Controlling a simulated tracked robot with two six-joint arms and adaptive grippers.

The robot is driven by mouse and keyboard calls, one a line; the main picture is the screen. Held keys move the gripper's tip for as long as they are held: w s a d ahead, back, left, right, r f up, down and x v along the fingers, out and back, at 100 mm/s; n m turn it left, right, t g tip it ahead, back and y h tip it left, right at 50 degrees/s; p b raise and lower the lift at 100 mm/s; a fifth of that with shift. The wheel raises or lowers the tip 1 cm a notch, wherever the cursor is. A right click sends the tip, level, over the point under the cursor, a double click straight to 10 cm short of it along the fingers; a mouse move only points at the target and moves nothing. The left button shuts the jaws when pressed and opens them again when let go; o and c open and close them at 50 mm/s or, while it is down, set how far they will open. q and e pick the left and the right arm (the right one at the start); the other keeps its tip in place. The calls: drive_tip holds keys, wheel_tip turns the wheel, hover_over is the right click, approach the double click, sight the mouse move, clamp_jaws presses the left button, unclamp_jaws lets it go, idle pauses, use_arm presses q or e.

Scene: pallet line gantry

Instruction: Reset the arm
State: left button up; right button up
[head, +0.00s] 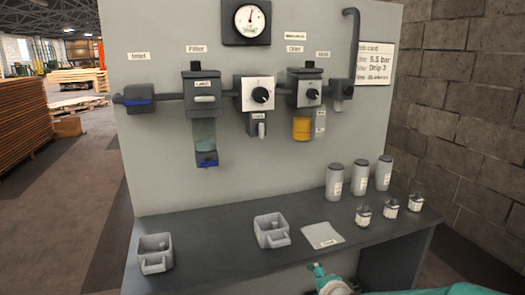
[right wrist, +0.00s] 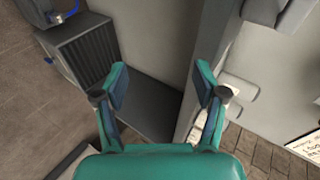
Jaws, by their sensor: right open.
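My right gripper (head: 326,277) shows at the bottom of the head view, in front of the grey bench (head: 205,245). Only part of it and a stretch of my teal right arm are in frame there. In the right wrist view the right gripper (right wrist: 163,84) has its two teal fingers spread wide apart, with nothing between them. The grey panel (head: 160,185) behind the bench carries a line of units. My left gripper is not in view.
The bench holds two grey bins (head: 155,254) (head: 271,231), a white sheet (head: 322,235), several pale canisters (head: 334,180) and small labelled containers (head: 363,215). A gauge (head: 250,19) and bowl units (head: 204,135) hang on the panel. A block wall (head: 470,110) stands right; floor (head: 85,185) is open left.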

drive_tip(key=s+d+f+n+g, duration=0.1)
drive_tip(key=s+f+g, duration=0.15)
drive_tip(key=f, duration=0.45)
drive_tip(key=s+d+f+n+g, duration=0.1)
drive_tip(key=s+f, duration=0.2)
drive_tip(key=f, duration=0.3)
drive_tip(key=s+f+n+g+y, duration=0.1)
drive_tip(key=s+f+n+g, duration=0.35)
drive_tip(key=s+f, duration=1.15)
drive_tip(key=s+a+n+g+y, duration=0.15)
drive_tip(key=s+a+n, duration=0.3)
drive_tip(key=s, duration=0.65)
wheel_tip(320, 180, up, 15)
drive_tip(key=n+p, duration=0.1)
drive_tip(key=p, duration=1.3)
drive_tip(key=shift+w+d+f+n+g+p, duration=0.2)
drive_tip(key=shift+w+d+n+g+p, duration=0.1)
drive_tip(key=shift+d+g+p, duration=0.15)
